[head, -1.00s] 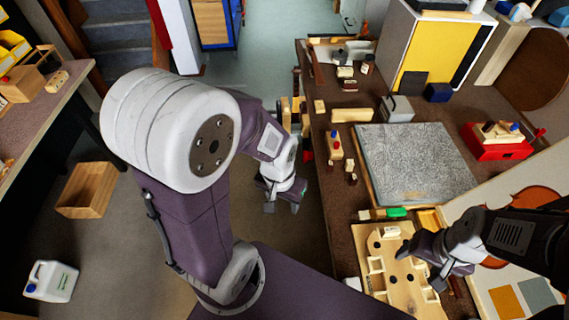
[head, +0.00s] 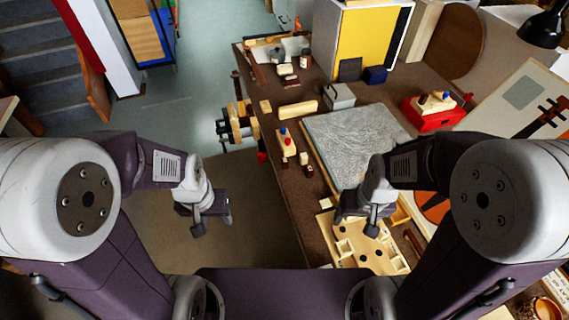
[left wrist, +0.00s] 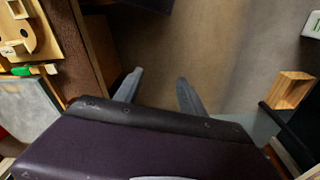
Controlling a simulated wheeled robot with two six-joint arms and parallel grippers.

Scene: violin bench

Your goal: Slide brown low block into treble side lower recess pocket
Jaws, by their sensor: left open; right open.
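The light wooden violin mould board (head: 388,262) lies on the bench with several cut recesses around it. Which recess is the treble side lower pocket I cannot tell. My right gripper (head: 357,222) is open above the board and hides part of it. Small brown-and-cream blocks (head: 304,159) stand on the bench left of the grey slab; which is the brown low block I cannot tell. My left gripper (head: 213,218) is open and empty over the floor, left of the bench. Its two spread fingers show in the left wrist view (left wrist: 158,92), where part of the board (left wrist: 38,30) shows top left.
The grey slab (head: 355,135) lies behind the board. A red box (head: 432,113) stands at right. A vise (head: 237,123) juts from the left bench edge. Floor between is clear.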

